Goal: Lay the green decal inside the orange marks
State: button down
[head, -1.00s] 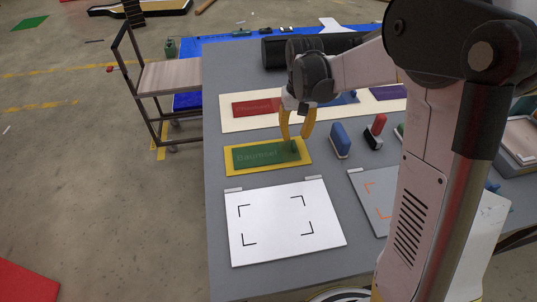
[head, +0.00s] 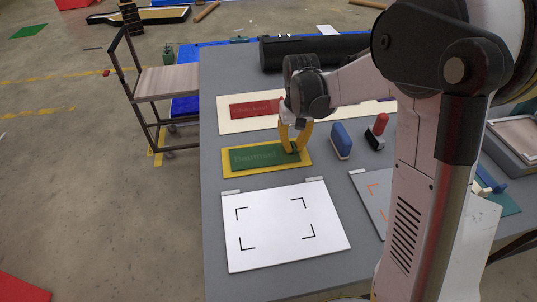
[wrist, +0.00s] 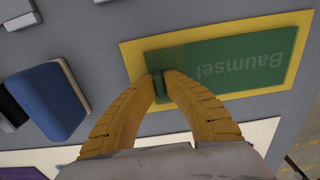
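The green decal (head: 262,158), lettered "Baumsel", lies flat on a yellow board (head: 230,171). It also shows in the wrist view (wrist: 220,65), with a small raised green tab (wrist: 158,85) at one end. My gripper (head: 293,150) is at that tab; in the wrist view its yellow fingertips (wrist: 160,90) close on the tab from both sides. The orange marks (head: 373,187) are on a grey panel (head: 368,210) at the right; my arm hides much of that panel and some marks.
A white panel (head: 285,250) with black corner marks lies in front of the yellow board. A blue block (head: 340,141) and a red-handled stamp (head: 378,130) stand right of my gripper. A red decal (head: 255,108) lies on a cream board (head: 240,126) behind.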

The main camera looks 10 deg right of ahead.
jog(key=shift+r, duration=0.15)
jog(key=shift+r+p, duration=1.45)
jog(key=shift+r, duration=0.45)
jog(key=shift+r+p, duration=1.45)
jog(key=shift+r, duration=0.55)
jog(key=shift+f, duration=0.1)
